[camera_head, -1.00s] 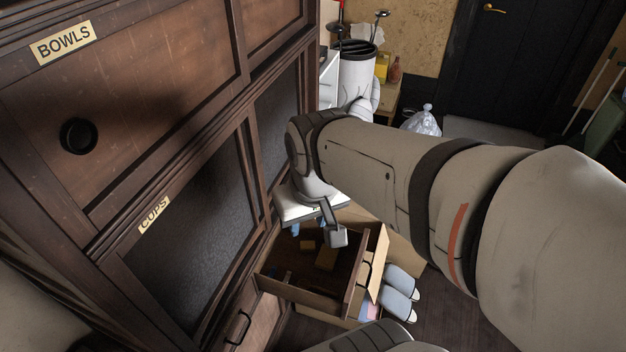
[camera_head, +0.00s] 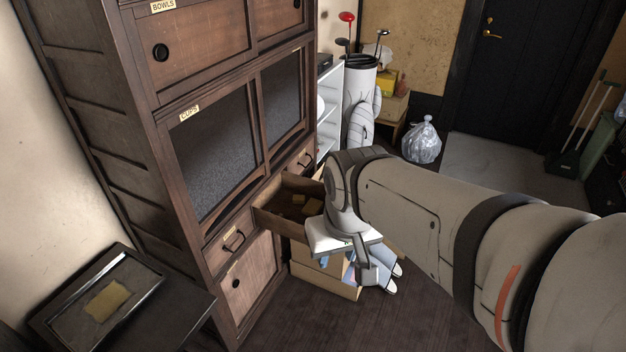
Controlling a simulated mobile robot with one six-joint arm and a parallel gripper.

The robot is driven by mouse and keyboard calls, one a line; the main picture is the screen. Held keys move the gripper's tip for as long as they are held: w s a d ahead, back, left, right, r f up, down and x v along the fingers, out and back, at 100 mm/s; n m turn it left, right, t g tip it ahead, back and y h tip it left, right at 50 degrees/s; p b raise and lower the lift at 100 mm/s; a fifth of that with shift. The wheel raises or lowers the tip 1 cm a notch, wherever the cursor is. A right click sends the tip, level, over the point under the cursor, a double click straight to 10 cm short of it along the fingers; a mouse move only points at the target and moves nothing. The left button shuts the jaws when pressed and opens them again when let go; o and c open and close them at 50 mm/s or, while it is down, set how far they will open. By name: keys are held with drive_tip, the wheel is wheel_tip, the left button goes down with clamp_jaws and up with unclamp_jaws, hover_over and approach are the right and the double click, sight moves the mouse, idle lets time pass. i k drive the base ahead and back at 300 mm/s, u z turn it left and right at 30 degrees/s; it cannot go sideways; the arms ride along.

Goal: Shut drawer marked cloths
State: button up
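A wooden drawer (camera_head: 268,219) stands pulled out of the dark cabinet, below the glass-fronted section. A few small yellowish-brown items lie inside it. Its front panel is mostly hidden behind my gripper and wrist, and no label on it can be read, so I cannot confirm that it is the cloths drawer. My gripper (camera_head: 372,272) is at the outer, front side of the drawer, pointing down. Whether it touches the drawer front cannot be told. Its finger opening is not clear from this angle; nothing is seen held in it.
Closed drawers flank the open one, at left (camera_head: 232,243) and right (camera_head: 303,161). A black side table (camera_head: 165,318) stands at the left front. The floor at bottom centre is clear.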

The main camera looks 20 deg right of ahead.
sight(278, 197)
drive_tip(key=u, duration=0.2)
drive_tip(key=k, duration=0.15)
drive_tip(key=z, duration=0.5)
drive_tip(key=i, duration=1)
drive_tip(key=u, duration=1.5)
drive_tip(key=k, duration=0.85)
drive_tip(key=z, duration=1.05)
drive_tip(key=i, duration=0.6)
